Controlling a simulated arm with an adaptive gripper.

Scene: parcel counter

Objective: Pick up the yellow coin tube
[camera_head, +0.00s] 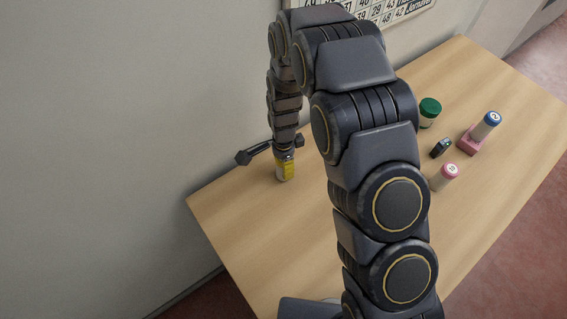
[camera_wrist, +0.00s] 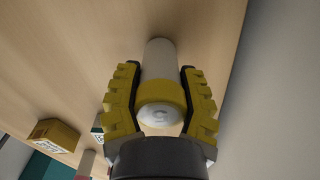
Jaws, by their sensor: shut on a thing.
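The yellow coin tube (camera_wrist: 158,62) has a pale whitish body and a yellow cap with a white disc on its end. In the wrist view it lies between the yellow ridged fingers of my gripper (camera_wrist: 158,76), with the capped end toward the camera. The fingers are shut on it, one on each side. In the head view my gripper (camera_head: 285,172) is at the left part of the table, pointing down. There the tube is hard to separate from the yellow fingers. I cannot tell whether the tube's far end touches the table.
On the wooden table (camera_head: 245,215), to the right of my arm, stand a green-lidded jar (camera_head: 429,111), a blue-capped tube (camera_head: 484,130) in a pink block (camera_head: 468,145), a small dark object (camera_head: 440,148) and a pink-capped tube (camera_head: 442,178). The wrist view shows a yellow box (camera_wrist: 54,134).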

